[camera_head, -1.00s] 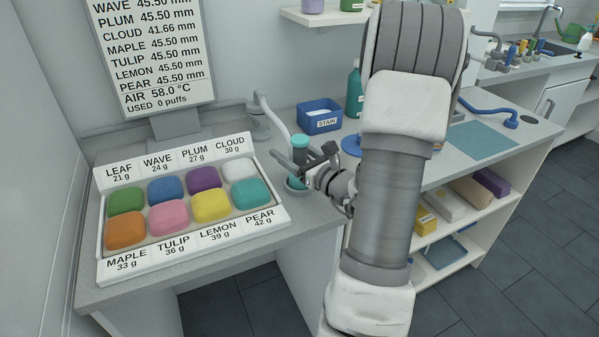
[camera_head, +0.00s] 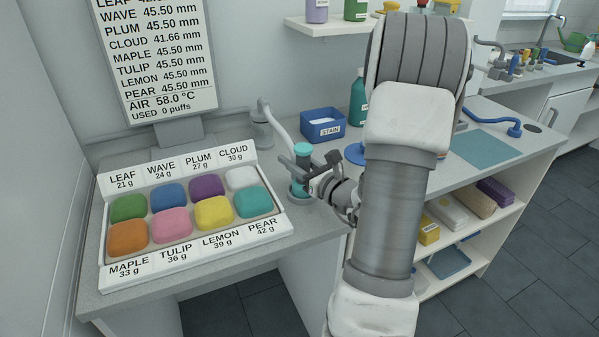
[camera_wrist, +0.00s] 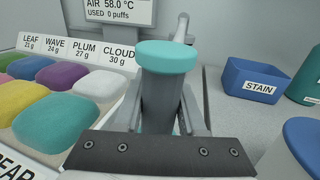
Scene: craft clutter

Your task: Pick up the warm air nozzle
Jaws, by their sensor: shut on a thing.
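The warm air nozzle (camera_head: 302,150) is an upright cylinder with a teal cap, a grey middle and teal lower down. It stands at the right end of the colour tray, at a small round grey holder (camera_head: 313,197). My gripper (camera_head: 301,169) comes in from the right and is shut on the nozzle's middle. In the wrist view the nozzle (camera_wrist: 167,58) is upright between the two fingers, its teal cap above them. Its lower end is mostly hidden there, and I cannot tell whether it is clear of the holder.
The tray (camera_head: 190,258) of coloured blocks lies left of the nozzle. A curved white hose on a grey base (camera_head: 262,128) stands behind it. A blue STAIN bin (camera_head: 323,125) and a teal bottle (camera_head: 357,105) stand behind right. A screen (camera_head: 160,60) rises at the back left.

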